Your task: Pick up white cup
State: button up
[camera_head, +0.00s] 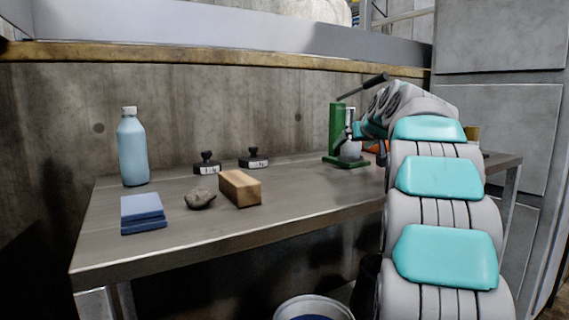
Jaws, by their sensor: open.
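My arm reaches from the lower right to the back right of the table. My gripper (354,130) is at its far end, beside the green press, mostly hidden by my own arm links. It is open. A small, rounded, whitish thing (351,149) shows just below my gripper, in front of the press; it may be the white cup, but it is too small and covered to be sure. I cannot tell whether my gripper touches it.
A pale bucket (313,306) stands in front. The table's front middle is clear.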

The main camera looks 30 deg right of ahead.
jog(key=shift+x, duration=0.95)
jog(key=shift+c, duration=0.2)
grip_shut()
jog(key=shift+r, duration=0.1)
